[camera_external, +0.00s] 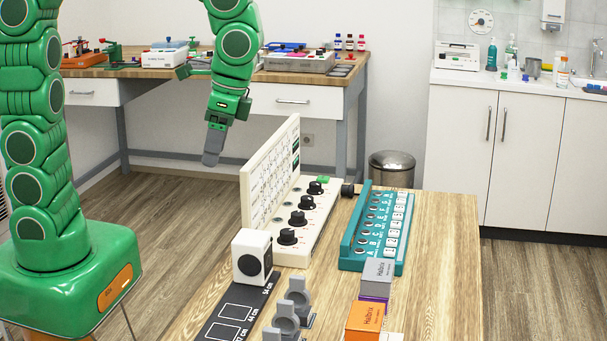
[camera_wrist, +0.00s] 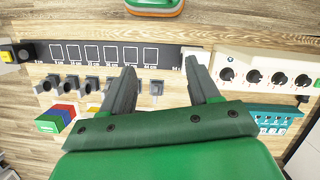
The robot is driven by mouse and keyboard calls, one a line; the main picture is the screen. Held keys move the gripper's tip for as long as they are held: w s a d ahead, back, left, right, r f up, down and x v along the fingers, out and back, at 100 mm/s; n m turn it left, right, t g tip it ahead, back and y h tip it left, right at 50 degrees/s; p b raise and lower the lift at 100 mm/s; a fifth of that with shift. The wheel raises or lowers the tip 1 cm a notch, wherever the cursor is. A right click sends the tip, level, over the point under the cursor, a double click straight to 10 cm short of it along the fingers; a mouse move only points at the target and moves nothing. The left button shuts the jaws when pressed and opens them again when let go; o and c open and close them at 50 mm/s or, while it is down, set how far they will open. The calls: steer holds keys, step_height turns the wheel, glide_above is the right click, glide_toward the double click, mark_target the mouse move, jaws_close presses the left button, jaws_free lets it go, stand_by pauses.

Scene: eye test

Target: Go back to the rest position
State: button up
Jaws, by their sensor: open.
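A white control panel (camera_external: 314,217) with a tall upright back board (camera_external: 272,178) stands on the wooden table. Several black round wheels sit in a row on it, the nearest wheel (camera_external: 288,236) at the front end. The wheels also show at the right of the wrist view, the leftmost wheel (camera_wrist: 226,74) closest to my fingers. Their letters and stop marks are too small to read, so I cannot tell which is wheel b. In the wrist view my gripper (camera_wrist: 160,66) is open and empty.
A teal lettered rack (camera_external: 375,229) stands right of the panel. A white box with a round black face (camera_external: 252,257), a black marked strip (camera_external: 233,312), grey holders (camera_external: 287,318) and grey and orange boxes (camera_external: 365,317) occupy the front. The table's right side is clear.

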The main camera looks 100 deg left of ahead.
steer(key=s+d+m, duration=0.1)
steer(key=s+d, duration=0.4)
steer(key=s, duration=0.4)
steer(key=s+d+m+t, duration=0.1)
steer(key=s+d, duration=0.4)
steer(key=s, duration=0.3)
steer(key=shift+s+f+m+y, duration=0.3)
steer(key=shift+s, duration=0.05)
steer(key=shift+d, duration=0.1)
